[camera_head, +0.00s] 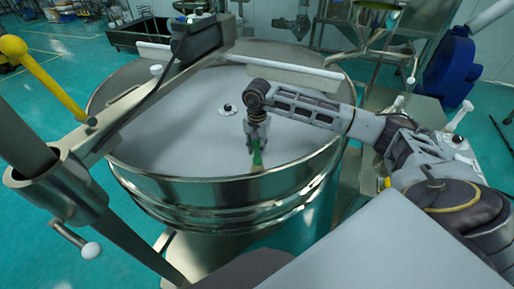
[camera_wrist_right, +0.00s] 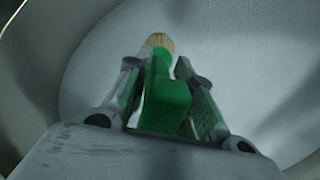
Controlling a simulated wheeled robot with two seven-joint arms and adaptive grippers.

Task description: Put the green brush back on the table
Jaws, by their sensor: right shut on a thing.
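The green brush (camera_head: 257,157) is held in my right gripper (camera_head: 257,138), which points down over the near right part of the round sieve. In the right wrist view the brush (camera_wrist_right: 166,100) has a green handle between the two fingers and a pale bristle end (camera_wrist_right: 159,42) beyond them. The right gripper (camera_wrist_right: 158,85) is shut on the handle. The brush's lower end is close to the sieve's near inner wall; I cannot tell whether it touches. My left gripper is not in view. No table can be made out clearly in the head view.
The round steel sieve (camera_head: 230,192) has a raised rim around a grey screen (camera_head: 180,125). A metal beam (camera_head: 120,115) crosses its left side. A yellow-handled lever (camera_head: 45,75) stands at left. A blue machine (camera_head: 447,70) stands at the back right.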

